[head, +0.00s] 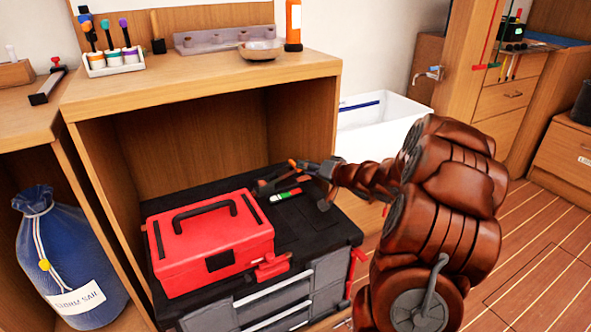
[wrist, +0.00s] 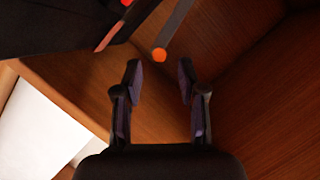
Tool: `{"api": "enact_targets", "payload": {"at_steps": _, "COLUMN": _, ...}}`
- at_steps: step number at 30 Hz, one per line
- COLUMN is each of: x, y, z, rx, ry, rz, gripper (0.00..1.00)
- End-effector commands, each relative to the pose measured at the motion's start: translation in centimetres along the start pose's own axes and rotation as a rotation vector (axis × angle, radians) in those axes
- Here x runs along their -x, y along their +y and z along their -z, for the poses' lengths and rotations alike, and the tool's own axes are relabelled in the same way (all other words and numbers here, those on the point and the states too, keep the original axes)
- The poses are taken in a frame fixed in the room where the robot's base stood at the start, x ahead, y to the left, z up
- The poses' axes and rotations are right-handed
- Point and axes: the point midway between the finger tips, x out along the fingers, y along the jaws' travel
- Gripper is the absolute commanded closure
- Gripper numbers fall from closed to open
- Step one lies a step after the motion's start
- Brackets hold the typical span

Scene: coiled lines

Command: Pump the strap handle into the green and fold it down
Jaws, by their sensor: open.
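The strap handle (wrist: 176,28) shows in the wrist view as a grey bar with an orange end. Its orange tip sits just beyond and between the fingertips of my gripper (wrist: 160,72), which is open and empty. In the head view the orange-tipped handle (head: 291,163) rises at the back of the black chest top, close to my gripper (head: 309,168). A green strip (head: 285,195) with red and white parts lies on the chest top in front of the handle. My gripper partly hides this area, and the strap itself is hard to make out.
A red toolbox (head: 213,241) stands on the black and grey drawer chest (head: 315,232), left of the handle. The wooden cabinet (head: 200,92) closes over the chest, with its right wall near my gripper. Floor is clear at right.

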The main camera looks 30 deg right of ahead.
Motion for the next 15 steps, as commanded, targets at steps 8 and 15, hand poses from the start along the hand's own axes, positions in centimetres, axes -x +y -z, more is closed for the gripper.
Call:
{"api": "enact_targets", "payload": {"at_steps": 8, "x": -3.9, "y": 0.1, "z": -0.3, "rx": 0.0, "ry": -0.001, "rz": 0.002, "gripper": 0.6}}
{"api": "enact_targets", "payload": {"at_steps": 15, "x": -5.6, "y": 0.1, "z": -0.2, "rx": 0.0, "ry": -0.002, "rz": -0.001, "gripper": 0.6}}
